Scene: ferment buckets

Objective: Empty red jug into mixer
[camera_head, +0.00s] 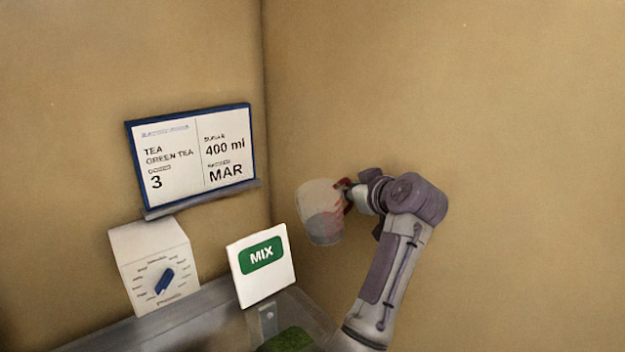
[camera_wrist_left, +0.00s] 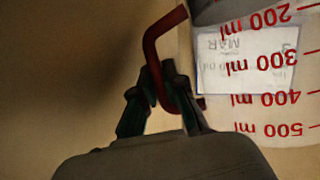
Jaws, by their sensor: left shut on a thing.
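The red jug (camera_head: 321,213) is a see-through cup with a red handle (camera_head: 346,194). My left gripper (camera_head: 352,197) is shut on that handle and holds the jug in the air, right of the MIX sign (camera_head: 262,265). In the left wrist view, the fingers of my left gripper (camera_wrist_left: 160,92) close around the red handle (camera_wrist_left: 160,40), and the jug wall (camera_wrist_left: 225,112) shows red ml marks, upside down in that view. The lower part of the jug looks greyer, perhaps with liquid inside. The mixer itself is not clearly seen. My right gripper is not in view.
A blue-framed board (camera_head: 193,157) with green tea, 400 ml and MAR stands on a ledge against the wall. A white dial box (camera_head: 153,264) with a blue knob is below it. A grey metal edge (camera_head: 190,322) and a green patch (camera_head: 287,341) lie at the bottom.

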